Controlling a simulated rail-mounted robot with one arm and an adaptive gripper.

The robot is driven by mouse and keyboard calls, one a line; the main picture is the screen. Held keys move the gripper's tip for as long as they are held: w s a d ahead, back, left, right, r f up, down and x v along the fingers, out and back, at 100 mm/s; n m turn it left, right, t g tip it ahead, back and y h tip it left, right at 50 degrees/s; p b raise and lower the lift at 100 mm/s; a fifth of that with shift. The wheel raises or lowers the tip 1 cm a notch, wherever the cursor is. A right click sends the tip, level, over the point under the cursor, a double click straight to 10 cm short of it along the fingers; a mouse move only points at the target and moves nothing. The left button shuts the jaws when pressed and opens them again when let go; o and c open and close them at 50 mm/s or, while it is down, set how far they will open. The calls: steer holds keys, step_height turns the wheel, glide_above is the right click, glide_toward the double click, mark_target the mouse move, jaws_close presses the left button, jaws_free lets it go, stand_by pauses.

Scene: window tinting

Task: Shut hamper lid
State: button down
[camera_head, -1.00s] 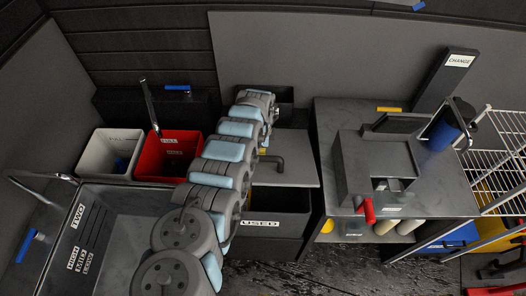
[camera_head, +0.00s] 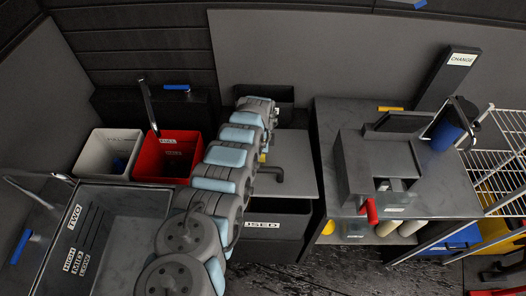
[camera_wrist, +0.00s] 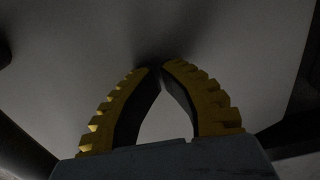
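The hamper is a dark bin (camera_head: 288,222) with a white label ending in "SED", partly covered by my arm. Its grey lid (camera_head: 297,165) is tilted, with its front edge above the rim and a narrow dark gap beneath. A black handle (camera_head: 276,172) sits on the lid. In the head view my arm hides most of my gripper; a bit of yellow shows beside the lid. In the wrist view my gripper (camera_wrist: 161,68) has its yellow-edged fingertips together with nothing visible between them. A plain grey surface, seemingly the lid, fills the view close to the tips.
A red bin (camera_head: 167,172) and a white bin (camera_head: 108,163) stand left of my arm, behind a dark sink (camera_head: 130,225). A grey workbench (camera_head: 440,190) with a boxy device stands right of the hamper. A white wire rack (camera_head: 500,150) is at far right.

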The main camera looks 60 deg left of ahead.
steer(key=shift+f+b, duration=1.9)
steer(key=shift+f, duration=1.1)
steer(key=shift+s+d+r+p, duration=0.1)
steer(key=shift+d+r+p, duration=0.05)
steer(key=shift+r+p, duration=2.15)
steer(key=shift+s+d+r+p, duration=0.1)
steer(key=shift+d+r+p, duration=0.05)
steer(key=shift+r+p, duration=2.1)
steer(key=shift+w, duration=0.1)
